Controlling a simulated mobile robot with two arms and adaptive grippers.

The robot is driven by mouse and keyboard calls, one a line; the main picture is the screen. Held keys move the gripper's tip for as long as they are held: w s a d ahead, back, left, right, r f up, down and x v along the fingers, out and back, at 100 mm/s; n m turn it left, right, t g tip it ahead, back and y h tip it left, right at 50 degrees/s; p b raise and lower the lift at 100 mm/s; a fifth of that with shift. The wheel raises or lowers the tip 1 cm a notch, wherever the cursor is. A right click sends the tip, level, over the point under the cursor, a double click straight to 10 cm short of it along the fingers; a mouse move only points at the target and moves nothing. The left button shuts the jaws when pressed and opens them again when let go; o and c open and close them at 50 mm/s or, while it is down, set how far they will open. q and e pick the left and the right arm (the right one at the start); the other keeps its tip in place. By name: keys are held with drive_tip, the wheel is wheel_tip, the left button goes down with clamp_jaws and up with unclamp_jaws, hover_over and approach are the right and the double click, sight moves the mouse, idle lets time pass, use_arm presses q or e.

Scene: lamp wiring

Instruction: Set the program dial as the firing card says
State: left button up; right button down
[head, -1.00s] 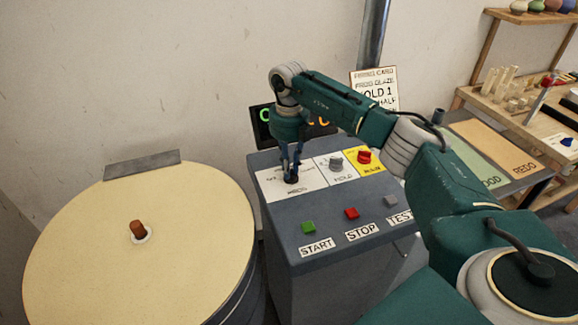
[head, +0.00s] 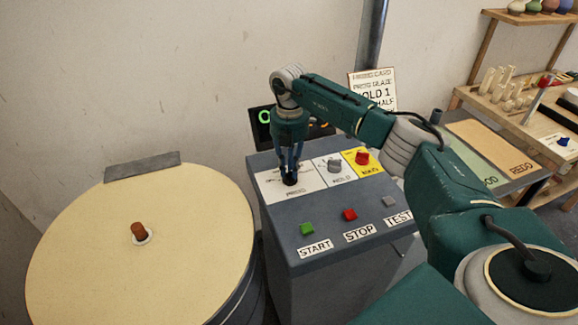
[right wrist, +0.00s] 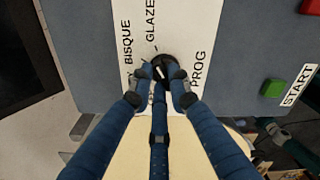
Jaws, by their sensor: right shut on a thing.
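The black program dial (head: 290,180) sits on the white PROG panel of the grey control box. It also shows in the right wrist view (right wrist: 158,64), beside the words BISQUE and GLAZE. A white mark shows on it, but the fingers partly hide the dial and I cannot tell its exact setting. My right gripper (head: 291,172) points down and is shut on the dial. The firing card (head: 372,92) stands behind the box and reads PROG GLAZE and HOLD 1, with HALF below, partly covered by my arm. My left gripper is not in view.
Beside the dial are a grey HOLD knob (head: 333,166) and a red knob (head: 362,158) on yellow. Green START (head: 306,229), red STOP (head: 350,214) and grey TEST (head: 388,201) buttons lie in front. A round kiln lid (head: 90,240) is at left.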

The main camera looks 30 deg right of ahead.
drive_tip(key=shift+w+d+r+m, duration=0.2)
drive_tip(key=shift+r+m, duration=0.1)
drive_tip(key=shift+m, duration=0.4)
drive_tip(key=c, duration=1.6)
unclamp_jaws()
drive_tip(key=shift+c, duration=0.2)
drive_tip(key=shift+s+f, duration=0.15)
drive_tip(key=shift+a, duration=0.1)
wheel_tip(320, 180, up, 12)
drive_tip(key=shift+f, duration=0.1)
